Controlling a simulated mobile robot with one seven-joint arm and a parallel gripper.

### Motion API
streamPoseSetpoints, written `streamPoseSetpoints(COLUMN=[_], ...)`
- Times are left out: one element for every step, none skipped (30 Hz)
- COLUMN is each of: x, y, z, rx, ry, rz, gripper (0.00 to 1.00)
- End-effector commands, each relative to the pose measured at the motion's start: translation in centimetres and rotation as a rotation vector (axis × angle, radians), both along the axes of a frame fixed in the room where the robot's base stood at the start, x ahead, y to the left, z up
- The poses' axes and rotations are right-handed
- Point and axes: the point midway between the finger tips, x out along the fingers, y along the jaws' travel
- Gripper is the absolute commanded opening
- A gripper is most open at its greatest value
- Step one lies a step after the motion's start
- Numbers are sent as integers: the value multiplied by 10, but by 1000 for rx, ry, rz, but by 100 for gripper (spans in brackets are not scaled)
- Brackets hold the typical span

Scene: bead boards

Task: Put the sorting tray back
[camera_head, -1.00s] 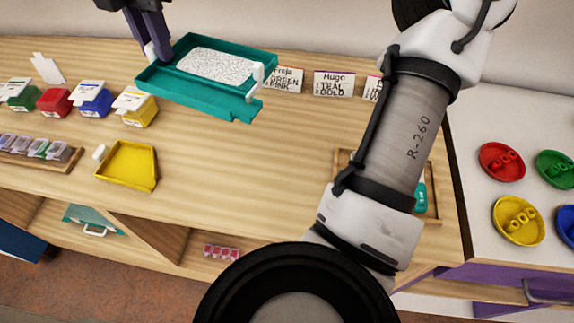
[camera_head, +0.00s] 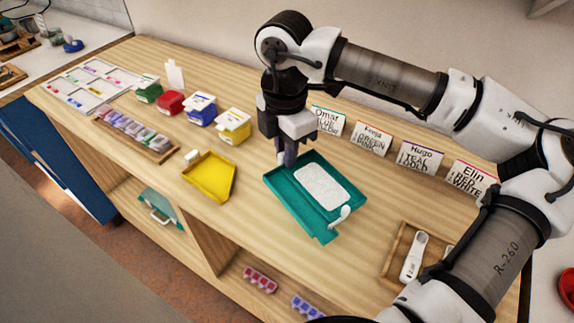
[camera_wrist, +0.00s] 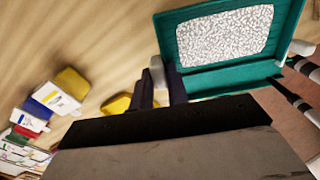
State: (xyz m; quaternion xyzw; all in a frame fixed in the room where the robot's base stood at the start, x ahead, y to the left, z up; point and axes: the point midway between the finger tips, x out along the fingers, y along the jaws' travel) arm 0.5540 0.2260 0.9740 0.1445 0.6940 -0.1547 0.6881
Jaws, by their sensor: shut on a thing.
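In the wrist view, the dark fingers (camera_wrist: 160,85) close around a grey piece at the edge of the tray (camera_wrist: 240,78). The fingertips are partly hidden.
A yellow tray (camera_head: 210,178) lies to the left. Coloured boxes (camera_head: 200,110) and a rack of small containers (camera_head: 165,155) stand beyond it. Name cards (camera_head: 372,138) line the back. A wooden tray with a white scoop (camera_head: 413,255) is at the right. Bare bench lies between.

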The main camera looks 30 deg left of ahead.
Motion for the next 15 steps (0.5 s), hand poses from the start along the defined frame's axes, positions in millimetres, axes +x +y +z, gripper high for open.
streamPoseSetpoints(x=[0,0,0,0,0,0,-1,0,0,0,0,0,0,0,0], y=[0,0,0,0,0,0,0,0,0,0,0,0,0,0,0], z=[-5,-7,-9,-11,-14,-20,-25,-29,-36,-40,-44,-48,-50,-52,-53], rx=[0,0,-1,-1,-1,-1,-1,0,-1,0,0,-1,-1,-1,-1], ry=[1,1,0,0,0,3,4,2,4,2,2,1,1,0,0], rz=[0,0,0,0,0,0,0,0,-1,-1,0,-1,-1,-1,-1], gripper=[0,0,0,0,0,0,0,0,0,0,0,0,0,0,0])
